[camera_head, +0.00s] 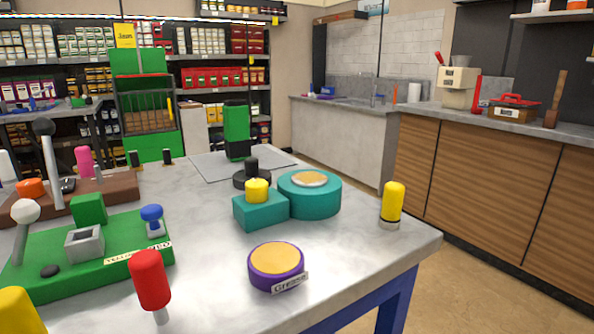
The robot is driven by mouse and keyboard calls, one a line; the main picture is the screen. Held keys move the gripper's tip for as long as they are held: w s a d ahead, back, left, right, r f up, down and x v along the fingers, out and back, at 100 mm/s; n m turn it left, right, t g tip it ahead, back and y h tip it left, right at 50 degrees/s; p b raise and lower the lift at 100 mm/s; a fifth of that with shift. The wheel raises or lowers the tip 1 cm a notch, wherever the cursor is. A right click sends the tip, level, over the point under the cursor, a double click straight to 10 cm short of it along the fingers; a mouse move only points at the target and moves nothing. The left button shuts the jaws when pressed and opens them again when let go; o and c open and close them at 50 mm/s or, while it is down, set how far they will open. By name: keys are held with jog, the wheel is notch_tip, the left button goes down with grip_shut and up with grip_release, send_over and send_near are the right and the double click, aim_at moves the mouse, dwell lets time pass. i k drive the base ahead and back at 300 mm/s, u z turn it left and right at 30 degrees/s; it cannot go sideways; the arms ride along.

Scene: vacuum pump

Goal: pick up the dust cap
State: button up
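No label marks the dust cap, so I cannot tell for sure which piece it is. A yellow cap-like piece (257,190) sits on top of a teal block (261,211), which touches a round teal body (310,196) with a tan top. Another yellow rounded piece (392,203) with a grey lower end stands alone near the table's right edge. A black knob-topped disc (251,178) is just behind the teal block. My gripper is not in view.
A purple tin (276,267) labelled Grease sits at the front. A red-handled piece (150,280) stands front left, beside a green board (95,282) with several parts. A green upright object (237,130) is on a grey mat (203,166). The table's right front is mostly clear.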

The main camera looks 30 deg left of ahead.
aim_at(251, 170)
jog(key=z, duration=1)
jog(key=i, duration=1)
jog(key=u, duration=2.2)
